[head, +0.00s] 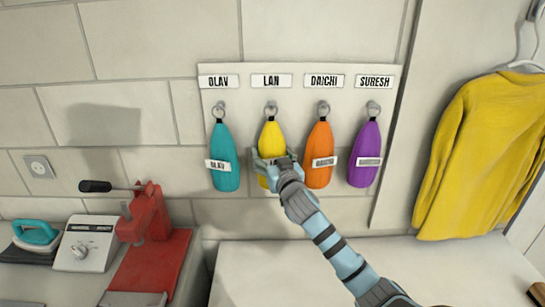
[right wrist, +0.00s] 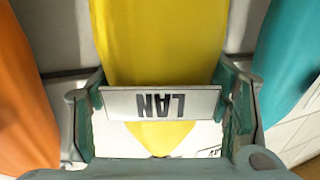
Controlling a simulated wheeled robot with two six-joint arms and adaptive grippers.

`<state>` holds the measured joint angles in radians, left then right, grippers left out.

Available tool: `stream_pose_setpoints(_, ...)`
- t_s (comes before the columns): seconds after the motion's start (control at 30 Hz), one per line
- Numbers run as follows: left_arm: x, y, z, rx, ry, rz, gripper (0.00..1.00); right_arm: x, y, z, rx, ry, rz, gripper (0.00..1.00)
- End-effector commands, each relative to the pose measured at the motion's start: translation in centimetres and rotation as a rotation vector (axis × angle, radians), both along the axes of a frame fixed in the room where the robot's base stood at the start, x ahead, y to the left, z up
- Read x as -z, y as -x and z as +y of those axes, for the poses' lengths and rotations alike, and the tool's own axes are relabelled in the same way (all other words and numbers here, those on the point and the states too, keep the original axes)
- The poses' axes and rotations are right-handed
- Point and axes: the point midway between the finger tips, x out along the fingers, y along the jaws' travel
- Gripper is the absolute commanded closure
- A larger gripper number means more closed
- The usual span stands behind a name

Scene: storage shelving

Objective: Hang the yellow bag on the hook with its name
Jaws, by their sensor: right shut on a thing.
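The yellow bag (head: 270,138) is upright against the white hook board, below the LAN label (head: 271,81). Its black top meets the ring at the LAN hook (head: 271,107); at this size I cannot tell whether the ring is over the hook. My right gripper (head: 269,162) is shut around the lower part of the bag. In the right wrist view the yellow bag (right wrist: 158,45) is between the two fingers, with its LAN tag (right wrist: 160,103) facing the camera. In the head view the gripper hides that tag. My left gripper is out of view.
A teal bag (head: 222,148) hangs under OLAV, an orange bag (head: 319,143) under DAICHI and a purple bag (head: 366,143) under SURESH, close on both sides. A red press (head: 146,215) stands lower left. A yellow sweater (head: 480,150) hangs at right. The white surface below is clear.

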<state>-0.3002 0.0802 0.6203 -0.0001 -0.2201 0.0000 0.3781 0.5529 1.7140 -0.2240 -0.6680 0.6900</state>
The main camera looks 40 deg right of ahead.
Motion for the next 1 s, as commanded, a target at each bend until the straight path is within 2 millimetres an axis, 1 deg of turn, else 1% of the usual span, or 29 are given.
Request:
stream_pose_setpoints(0.27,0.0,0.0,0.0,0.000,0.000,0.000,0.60,0.0,0.0,0.0,0.000,0.000,-0.001,0.75)
stream_pose_setpoints(0.3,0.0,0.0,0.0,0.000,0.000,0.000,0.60,0.0,0.0,0.0,0.000,0.000,-0.001,0.24)
stream_pose_setpoints(0.37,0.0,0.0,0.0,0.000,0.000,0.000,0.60,0.0,0.0,0.0,0.000,0.000,-0.001,0.14)
stream_pose_setpoints(0.4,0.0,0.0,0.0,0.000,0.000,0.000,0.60,0.0,0.0,0.0,0.000,0.000,0.000,0.08)
stream_pose_setpoints(0.43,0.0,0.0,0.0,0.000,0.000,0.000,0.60,0.0,0.0,0.0,0.000,0.000,0.000,0.07)
stream_pose_setpoints(0.77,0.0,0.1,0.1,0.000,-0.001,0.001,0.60,0.1,0.2,0.1,0.000,-0.001,0.002,0.07)
stream_pose_setpoints(0.87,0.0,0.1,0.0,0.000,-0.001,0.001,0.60,0.1,1.2,0.4,0.000,0.003,0.004,0.07)
stream_pose_setpoints(0.97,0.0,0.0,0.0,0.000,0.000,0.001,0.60,0.1,3.4,1.4,-0.002,0.004,0.003,0.07)
stream_pose_setpoints(1.0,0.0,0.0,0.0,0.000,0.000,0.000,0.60,0.2,4.5,1.8,-0.003,0.004,0.004,0.07)
